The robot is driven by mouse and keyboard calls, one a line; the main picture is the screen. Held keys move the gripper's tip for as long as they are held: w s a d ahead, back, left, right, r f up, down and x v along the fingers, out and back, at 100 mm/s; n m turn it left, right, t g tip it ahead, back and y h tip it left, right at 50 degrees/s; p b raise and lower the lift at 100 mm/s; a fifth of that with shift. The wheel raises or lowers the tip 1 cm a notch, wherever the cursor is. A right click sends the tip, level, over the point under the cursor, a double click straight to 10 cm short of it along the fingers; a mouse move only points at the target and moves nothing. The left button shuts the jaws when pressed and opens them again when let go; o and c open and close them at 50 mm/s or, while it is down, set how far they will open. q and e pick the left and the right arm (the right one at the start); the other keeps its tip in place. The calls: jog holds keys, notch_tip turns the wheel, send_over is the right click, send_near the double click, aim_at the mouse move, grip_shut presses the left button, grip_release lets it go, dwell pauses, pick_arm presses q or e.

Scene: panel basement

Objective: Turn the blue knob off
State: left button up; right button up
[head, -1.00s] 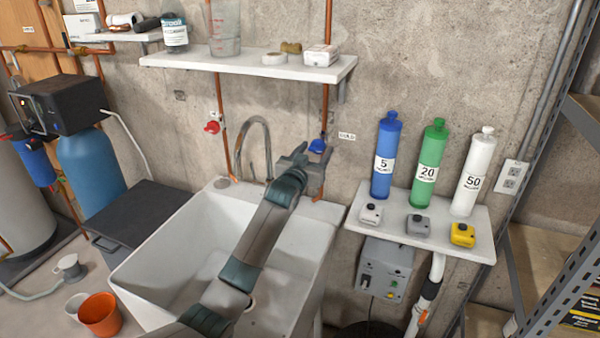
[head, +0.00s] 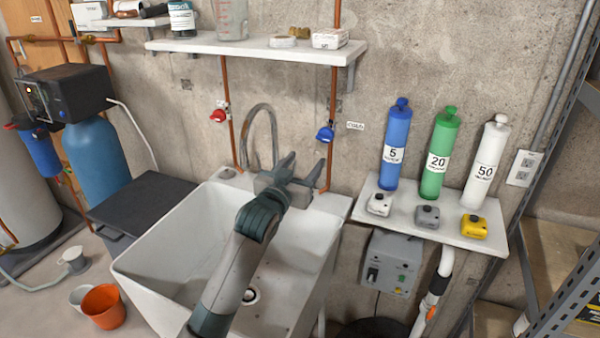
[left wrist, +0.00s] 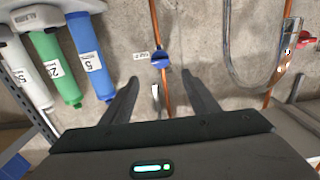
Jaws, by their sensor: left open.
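The blue knob (head: 325,133) sits on a copper pipe on the concrete wall, beside a small label. It also shows in the left wrist view (left wrist: 160,60), upside down, between and beyond my fingertips. My left gripper (head: 302,174) is open and empty, below and to the left of the knob in the head view, over the back of the sink. Its two fingers also show in the left wrist view (left wrist: 160,92). The knob looks apart from both fingers. My right gripper is in neither view.
A red knob (head: 218,115) is on the left pipe, with a curved faucet (head: 262,112) between the pipes. The white sink (head: 150,262) lies below. A shelf (head: 215,46) is above. Filter cartridges stand on a shelf (head: 375,213) at right.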

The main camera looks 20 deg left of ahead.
pick_arm(q)
jog(key=shift+s, duration=1.25)
jog(key=shift+a, duration=0.1)
